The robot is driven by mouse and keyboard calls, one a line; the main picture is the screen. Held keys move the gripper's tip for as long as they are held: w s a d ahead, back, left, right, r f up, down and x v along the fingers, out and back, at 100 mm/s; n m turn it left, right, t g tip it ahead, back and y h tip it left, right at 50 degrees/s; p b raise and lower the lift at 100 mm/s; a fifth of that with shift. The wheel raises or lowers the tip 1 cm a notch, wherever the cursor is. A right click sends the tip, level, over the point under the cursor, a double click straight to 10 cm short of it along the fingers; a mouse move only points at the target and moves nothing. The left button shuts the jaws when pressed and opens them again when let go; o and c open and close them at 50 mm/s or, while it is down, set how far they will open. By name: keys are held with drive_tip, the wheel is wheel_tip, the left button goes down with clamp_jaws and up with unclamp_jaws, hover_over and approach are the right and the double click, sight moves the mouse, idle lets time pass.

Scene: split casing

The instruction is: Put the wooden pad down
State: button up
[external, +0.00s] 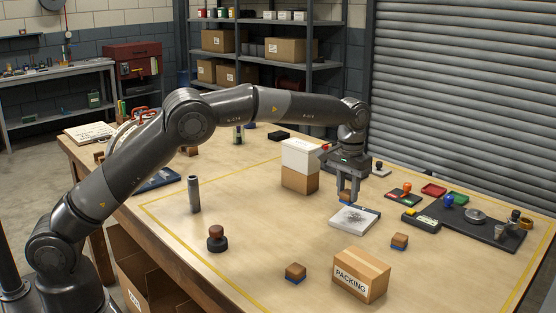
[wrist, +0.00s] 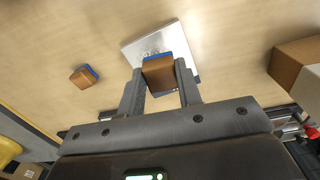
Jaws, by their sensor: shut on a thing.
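My gripper (external: 347,196) is shut on a wooden pad with a blue underside. In the wrist view the held wooden pad (wrist: 158,73) sits between the two fingertips (wrist: 160,85) and overlaps the pale plate (wrist: 146,45) behind it. In the external view only a little of the held pad (external: 344,197) shows, mostly behind the fingers. It appears near the far edge of the plate (external: 355,220), which has a grey print on top. I cannot tell the exact gap between them.
A white box on a cardboard box (external: 299,180) stands close left of my gripper. A PACKING carton (external: 361,276) is at the front. A dark stamp (external: 217,239) and grey cylinder (external: 194,194) stand left. A dark mat (external: 485,232) with stamps lies right. Bare table lies left of the plate.

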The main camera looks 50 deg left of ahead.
sight(347, 190)
drive_tip(key=shift+w+a+f, duration=0.85)
drive_tip(key=shift+w+a, duration=0.05)
drive_tip(key=shift+w, duration=0.15)
drive_tip(key=shift+f, duration=1.95)
drive_tip(key=shift+f, duration=0.15)
drive_tip(key=o, duration=1)
drive_tip(key=shift+c, duration=0.2)
